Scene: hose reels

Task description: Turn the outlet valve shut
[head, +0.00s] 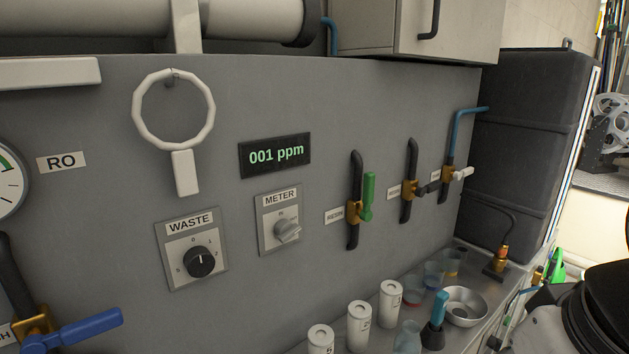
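Several lever valves with brass bodies sit on pipes on the grey panel. One has a green lever (369,195) standing upright, along its vertical black pipe; its label (334,216) seems to read "RESIN". Right of it, a valve with a dark lever (428,187) points right, across its pipe. Farther right, a valve with a white lever (462,173) also points right, under a blue pipe (457,125). A blue lever (92,328) at lower left points right. The small labels are too blurred to tell which valve is the outlet. My gripper is not in view.
A bench below the panel holds white canisters (358,325), a metal bowl (464,307) and small cups. WASTE (200,261) and METER (287,231) knobs, a display (275,155) reading 001 ppm and a hanging white ring (137,105) are on the panel. A dark tank (522,150) stands right.

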